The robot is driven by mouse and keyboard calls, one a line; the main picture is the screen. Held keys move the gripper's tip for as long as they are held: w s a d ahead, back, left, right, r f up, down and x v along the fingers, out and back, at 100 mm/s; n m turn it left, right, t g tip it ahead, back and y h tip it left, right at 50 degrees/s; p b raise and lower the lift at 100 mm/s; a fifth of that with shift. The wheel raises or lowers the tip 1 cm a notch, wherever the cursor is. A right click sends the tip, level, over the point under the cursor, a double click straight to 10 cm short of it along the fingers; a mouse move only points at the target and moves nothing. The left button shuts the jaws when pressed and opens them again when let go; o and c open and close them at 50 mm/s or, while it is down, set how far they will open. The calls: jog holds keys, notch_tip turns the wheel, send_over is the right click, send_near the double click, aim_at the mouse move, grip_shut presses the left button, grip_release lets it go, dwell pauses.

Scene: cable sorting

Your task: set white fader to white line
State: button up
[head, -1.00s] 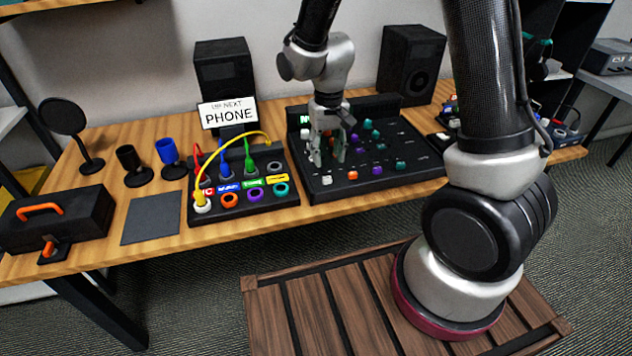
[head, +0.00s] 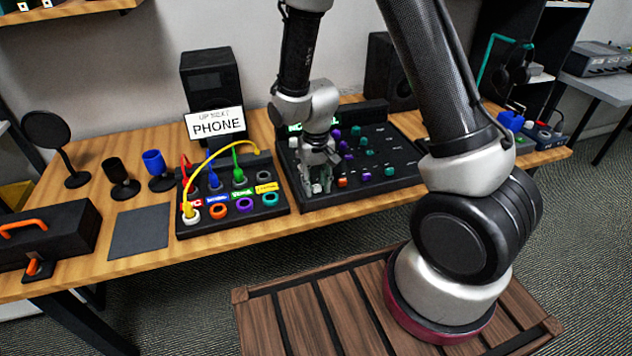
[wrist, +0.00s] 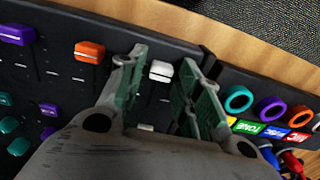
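The white fader (wrist: 161,70) sits in its slot on the black mixer panel, at the edge nearest the wooden table edge in the wrist view. My gripper (wrist: 163,88) is open, with one green-padded finger on each side of the white fader and a visible gap around it. Short pale marks lie along the slots; I cannot tell which is the white line. Another whitish cap (wrist: 146,127) is partly hidden by the gripper.
Beside the white fader are an orange fader (wrist: 89,51) and a purple fader (wrist: 16,34). The patch box with coloured ring sockets (head: 244,205) and plugged cables stands just left of the mixer. Speakers (head: 212,85) and a PHONE sign (head: 216,124) stand behind.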

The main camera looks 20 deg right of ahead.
aim_at(311, 180)
grip_shut()
jog(key=shift+w, duration=2.3)
jog(key=shift+o, duration=2)
grip_release()
notch_tip(311, 180, up, 12)
